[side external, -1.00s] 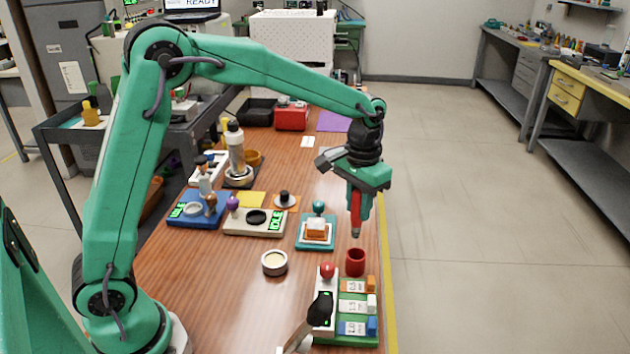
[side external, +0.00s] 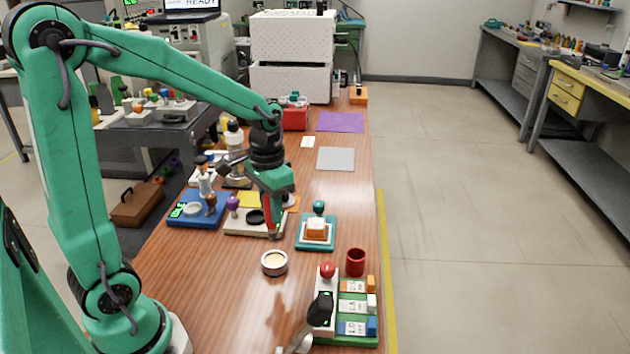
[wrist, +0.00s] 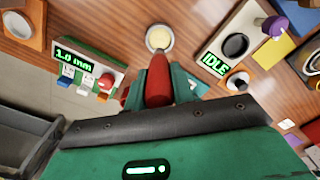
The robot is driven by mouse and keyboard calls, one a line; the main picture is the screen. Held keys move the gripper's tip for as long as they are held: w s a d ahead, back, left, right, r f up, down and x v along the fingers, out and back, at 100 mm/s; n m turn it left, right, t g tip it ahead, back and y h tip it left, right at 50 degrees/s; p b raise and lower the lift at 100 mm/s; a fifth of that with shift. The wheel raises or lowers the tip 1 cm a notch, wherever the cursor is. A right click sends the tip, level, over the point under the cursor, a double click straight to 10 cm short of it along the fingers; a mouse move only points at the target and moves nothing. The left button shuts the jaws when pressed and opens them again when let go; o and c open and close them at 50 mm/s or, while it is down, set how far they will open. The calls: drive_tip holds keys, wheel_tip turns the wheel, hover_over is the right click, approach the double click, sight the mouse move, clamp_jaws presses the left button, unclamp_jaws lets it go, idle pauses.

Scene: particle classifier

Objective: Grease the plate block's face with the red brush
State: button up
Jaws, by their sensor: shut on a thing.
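My gripper (side external: 270,203) is shut on the red brush (side external: 269,218), which points downward. In the wrist view the brush (wrist: 157,80) reaches toward a round pale tin of cream-coloured stuff (wrist: 159,38). In the side view the tin (side external: 274,263) stands on the table, nearer the camera than the brush tip. The tip looks above the table, apart from the tin. An orange block (side external: 316,228) sits on a white-and-teal stand to the right of the gripper; I cannot tell for sure that it is the plate block. No grease is clearly visible on the brush.
A red cup (side external: 356,262) stands near the right table edge, behind a green rack (side external: 345,338) with coloured tabs. A pale IDLE unit (side external: 240,222) lies close behind the gripper. A blue unit (side external: 187,220) is further left. The table's front middle is mostly clear.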

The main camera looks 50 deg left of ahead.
sight(272, 231)
drive_tip(key=shift+s+f, duration=0.1)
drive_tip(key=shift+f, duration=0.05)
drive_tip(key=shift+f, duration=2.9)
drive_tip(key=shift+f, duration=0.65)
idle(1.0)
drive_tip(key=shift+r, duration=0.15)
drive_tip(key=shift+r, duration=3.45)
drive_tip(key=w+d+r, duration=0.4)
drive_tip(key=w+d, duration=0.1)
drive_tip(key=w, duration=0.2)
drive_tip(key=shift+w+r, duration=0.35)
